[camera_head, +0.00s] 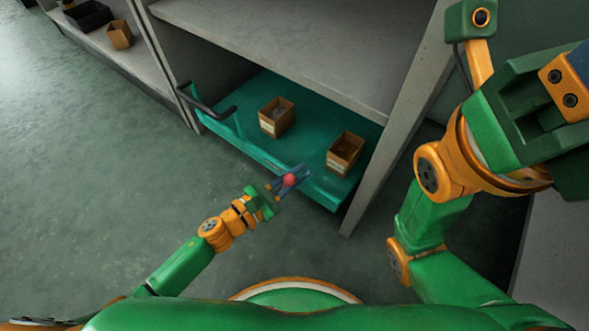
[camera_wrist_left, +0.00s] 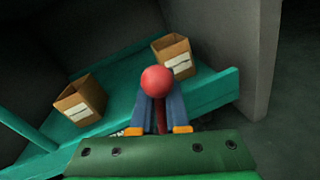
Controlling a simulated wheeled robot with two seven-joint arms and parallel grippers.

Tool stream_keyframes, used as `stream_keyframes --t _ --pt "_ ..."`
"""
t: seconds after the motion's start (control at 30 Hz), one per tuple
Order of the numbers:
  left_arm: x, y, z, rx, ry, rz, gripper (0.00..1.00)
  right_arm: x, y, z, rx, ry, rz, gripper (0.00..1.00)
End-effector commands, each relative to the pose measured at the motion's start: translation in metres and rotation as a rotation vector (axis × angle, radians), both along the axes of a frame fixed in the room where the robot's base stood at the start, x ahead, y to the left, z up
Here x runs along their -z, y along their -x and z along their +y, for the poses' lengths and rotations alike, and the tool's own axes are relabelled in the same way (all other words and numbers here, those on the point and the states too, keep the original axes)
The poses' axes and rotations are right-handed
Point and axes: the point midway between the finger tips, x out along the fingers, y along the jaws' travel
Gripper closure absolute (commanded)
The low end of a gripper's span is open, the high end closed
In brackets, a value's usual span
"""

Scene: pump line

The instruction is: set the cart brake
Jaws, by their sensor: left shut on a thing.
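The teal cart (camera_head: 259,153) stands low under a grey shelf, with a black push handle (camera_head: 207,108) at its left end. The cart's deck also shows in the left wrist view (camera_wrist_left: 120,108). The brake lever has a red ball knob (camera_head: 289,180) at the cart's near edge, and a dark red stem (camera_wrist_left: 161,118) shows below the knob. My left gripper (camera_head: 291,179) is shut on the lever, its blue-grey fingers on either side just below the knob. The lever's lower end is hidden. My right arm fills the right side, but its fingers are out of view.
Two open cardboard boxes, a left one (camera_head: 276,117) and a right one (camera_head: 344,153), stand on the cart. A grey shelf board (camera_head: 300,50) lies above it and a grey upright (camera_head: 392,125) stands at its right. The floor (camera_head: 95,170) at left is clear.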

Motion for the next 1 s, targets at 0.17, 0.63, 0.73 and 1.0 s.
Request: stream_keyframes --t 0.17,0.63,0.73,1.0 --pt "0.001 0.004 -0.006 0.003 -0.096 -0.077 1.00 0.001 -0.002 0.000 0.002 0.001 0.007 0.54" --pt "0.007 0.009 -0.014 0.004 -0.249 -0.188 1.00 0.000 0.002 0.000 -0.001 -0.003 -0.009 0.54" --pt "0.007 0.009 -0.014 0.004 -0.257 -0.194 1.00 0.000 0.003 -0.001 -0.003 -0.006 -0.011 0.54" --pt "0.008 0.010 -0.014 0.006 -0.259 -0.196 1.00 0.000 0.003 -0.001 -0.004 -0.007 -0.009 0.54"
